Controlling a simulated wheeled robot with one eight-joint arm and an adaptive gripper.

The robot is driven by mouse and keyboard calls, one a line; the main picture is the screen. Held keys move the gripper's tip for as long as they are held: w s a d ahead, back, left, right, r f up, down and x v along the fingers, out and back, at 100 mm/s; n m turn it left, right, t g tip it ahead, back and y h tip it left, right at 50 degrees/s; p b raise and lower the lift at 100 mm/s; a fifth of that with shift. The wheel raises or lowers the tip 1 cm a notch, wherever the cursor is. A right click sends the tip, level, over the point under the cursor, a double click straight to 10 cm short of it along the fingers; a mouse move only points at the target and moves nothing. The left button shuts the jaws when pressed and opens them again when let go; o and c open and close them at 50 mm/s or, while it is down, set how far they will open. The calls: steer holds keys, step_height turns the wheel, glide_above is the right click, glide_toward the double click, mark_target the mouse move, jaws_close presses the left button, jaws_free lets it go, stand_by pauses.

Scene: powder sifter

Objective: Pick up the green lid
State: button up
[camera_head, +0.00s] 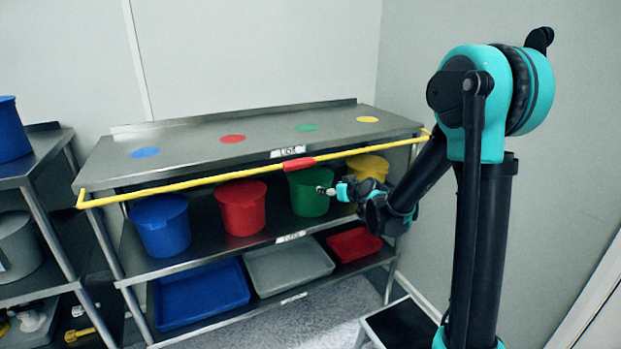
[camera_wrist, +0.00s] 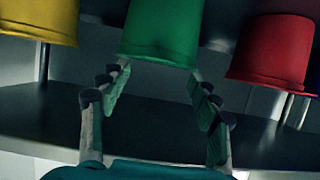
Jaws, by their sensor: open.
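The green bucket (camera_head: 309,200) stands upright on the middle shelf with the green lid (camera_head: 304,174) on its top. My gripper (camera_head: 326,190) is at the bucket's front right side. In the wrist view my gripper (camera_wrist: 158,82) is open, its fingers spread to either side of the rim, nothing between them. Whether a fingertip touches is unclear.
A red bucket (camera_head: 241,208) and a yellow bucket (camera_head: 368,167) flank the green one; a blue bucket (camera_head: 161,228) is farther left. The top shelf (camera_head: 268,125) is bare except for coloured discs.

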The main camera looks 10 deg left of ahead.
mark_target(322, 186)
steer(key=shift+x, duration=2.65)
steer(key=shift+r, duration=0.1)
steer(key=c, duration=1.3)
steer(key=shift+o, duration=0.2)
